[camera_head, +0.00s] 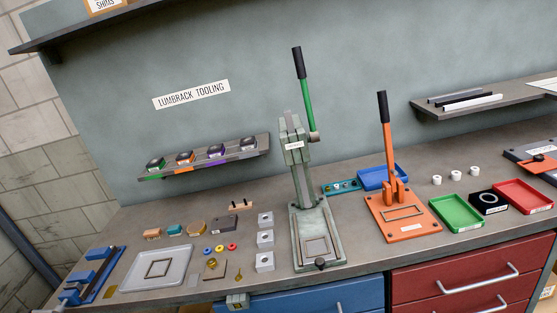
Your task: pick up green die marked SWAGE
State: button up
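A small dark die with a green base (155,164) sits at the far left end of a narrow wall rack (258,148), above a green strip on the rack's front edge. It is small in the picture, and no SWAGE marking can be read. Similar dies with orange (185,158), purple (216,151) and grey (247,144) colouring stand in a row to its right. My gripper does not show in the head camera view.
Below the rack, the bench holds a grey tray (133,284), a blue vice-like tool (95,274) and small loose parts. A tall green-handled press (310,220) stands right of the rack; an orange press (390,205) is farther right. An upper shelf (60,37) overhangs top left.

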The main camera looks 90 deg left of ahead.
aim_at(158, 164)
jog(key=u, duration=2.8)
jog(key=k, duration=0.8)
jog(key=i, duration=0.8)
jog(key=z, duration=0.05)
